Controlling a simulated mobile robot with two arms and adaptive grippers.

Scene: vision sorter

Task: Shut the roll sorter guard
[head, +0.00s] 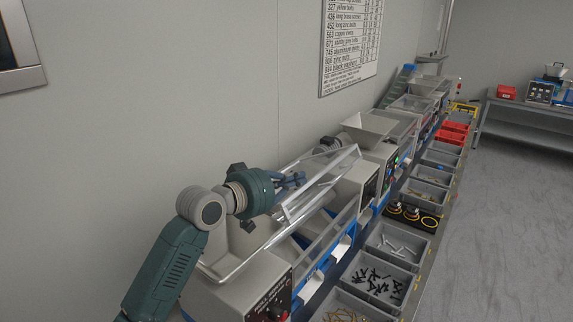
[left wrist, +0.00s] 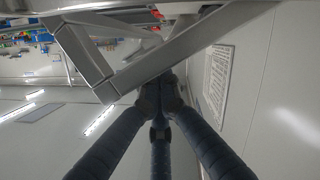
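The roll sorter (head: 238,285) stands on the bench along the wall, with a grey body and a black control panel. Its guard (head: 322,183), a clear panel in a pale metal frame, is raised and tilted above the rollers. My left gripper (head: 298,180) is at the guard's wall-side edge, fingers pointing at the frame. In the left wrist view the dark fingers (left wrist: 163,92) come together at their tips, just by a grey bar of the guard frame (left wrist: 180,48). I cannot tell whether they touch it. My right gripper is not in view.
Grey bins (head: 395,246) with sorted parts line the bench front; red bins (head: 452,132) stand farther along. A hopper (head: 368,127) and more machines stand behind the sorter. A printed board (head: 350,45) hangs on the wall. The floor at right is clear.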

